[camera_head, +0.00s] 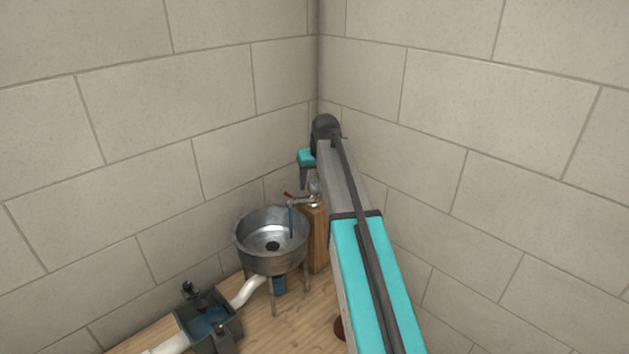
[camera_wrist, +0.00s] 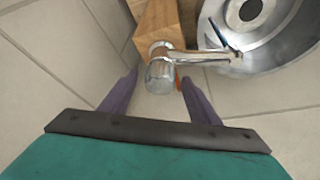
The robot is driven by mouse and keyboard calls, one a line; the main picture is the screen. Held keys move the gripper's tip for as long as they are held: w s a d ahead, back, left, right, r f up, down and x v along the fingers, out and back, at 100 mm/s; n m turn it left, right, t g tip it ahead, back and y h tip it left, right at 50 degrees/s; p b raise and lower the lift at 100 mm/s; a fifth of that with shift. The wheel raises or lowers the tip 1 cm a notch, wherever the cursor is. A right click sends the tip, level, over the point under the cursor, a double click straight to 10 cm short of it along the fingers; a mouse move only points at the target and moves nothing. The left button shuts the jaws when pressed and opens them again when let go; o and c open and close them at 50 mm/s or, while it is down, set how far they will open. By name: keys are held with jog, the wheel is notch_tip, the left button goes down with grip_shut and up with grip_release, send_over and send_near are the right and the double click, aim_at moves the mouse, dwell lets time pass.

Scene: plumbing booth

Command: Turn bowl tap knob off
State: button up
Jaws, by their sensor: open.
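The chrome tap (camera_head: 302,201) stands on a wooden post beside the metal bowl (camera_head: 270,262). A small red-orange knob (camera_head: 288,194) shows at the tap; in the wrist view only a bit of the orange knob (camera_wrist: 179,80) shows behind the chrome tap body (camera_wrist: 160,74). A thin blue stream (camera_head: 291,223) runs from the spout into the bowl. My gripper (camera_head: 304,178) is above the tap. In the wrist view my gripper (camera_wrist: 159,80) is open, its purple fingers apart on either side of the tap body. Contact cannot be told.
The wooden post (camera_head: 318,240) stands close to the corner walls. A white pipe (camera_head: 249,291) leads from below the bowl to a dark box (camera_head: 209,321) holding blue water. Tiled walls close in on both sides. Wooden floor (camera_head: 290,327) shows in front.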

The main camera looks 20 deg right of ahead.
jog(key=shift+w+f, duration=0.1)
jog(key=shift+f, duration=0.2)
jog(key=c, duration=0.9)
jog(key=shift+a, duration=0.2)
jog(key=shift+c, duration=0.8)
jog(key=shift+d, duration=0.15)
